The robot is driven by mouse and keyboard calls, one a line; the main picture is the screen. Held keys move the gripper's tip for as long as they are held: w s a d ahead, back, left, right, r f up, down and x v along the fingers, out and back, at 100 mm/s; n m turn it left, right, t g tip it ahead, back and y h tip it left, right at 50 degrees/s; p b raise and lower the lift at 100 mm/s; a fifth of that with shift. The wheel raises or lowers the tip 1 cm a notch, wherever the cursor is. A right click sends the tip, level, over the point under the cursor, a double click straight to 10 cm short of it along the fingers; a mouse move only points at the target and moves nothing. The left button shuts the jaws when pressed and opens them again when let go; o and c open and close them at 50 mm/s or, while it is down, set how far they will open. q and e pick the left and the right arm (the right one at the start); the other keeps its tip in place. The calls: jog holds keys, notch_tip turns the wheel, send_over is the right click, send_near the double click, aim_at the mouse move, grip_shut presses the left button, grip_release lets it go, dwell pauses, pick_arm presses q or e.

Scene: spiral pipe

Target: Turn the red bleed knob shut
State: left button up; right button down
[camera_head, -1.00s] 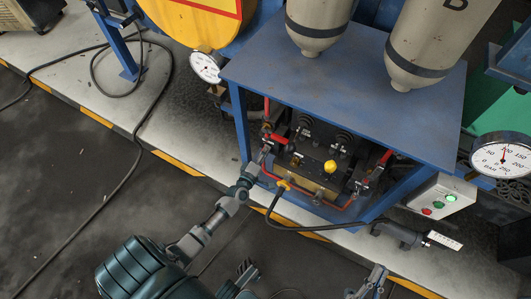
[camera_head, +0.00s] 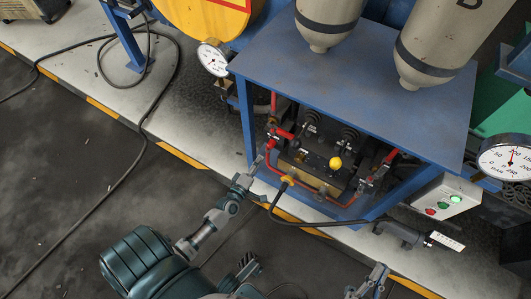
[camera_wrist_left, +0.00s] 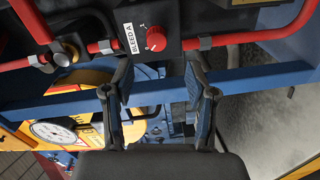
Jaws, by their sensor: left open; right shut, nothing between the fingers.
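The red bleed knob (camera_wrist_left: 155,38) shows in the left wrist view on a dark panel, just right of the "BLEED A" label (camera_wrist_left: 127,37). It has a white pointer line and marks around it. My left gripper (camera_wrist_left: 160,82) is open and empty; its fingers lie below the knob in that view, apart from it. In the head view my left gripper (camera_head: 249,174) is at the cabinet's front left corner; I cannot clearly pick out the knob there. My right gripper (camera_head: 377,276) is shut and empty low in the picture, away from the cabinet.
Red pipes (camera_wrist_left: 290,33) run beside the knob. A blue frame bar (camera_wrist_left: 255,82) crosses behind the fingers. The blue cabinet (camera_head: 350,88) holds a yellow knob (camera_head: 336,162) and red-handled valves. A black hose (camera_head: 300,222) runs along its front. The dark floor at left is open.

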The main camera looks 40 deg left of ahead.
pick_arm(q)
jog(key=shift+s+d, duration=0.2)
jog(key=shift+s, duration=1.6)
pick_arm(e)
jog(key=shift+w, duration=0.1)
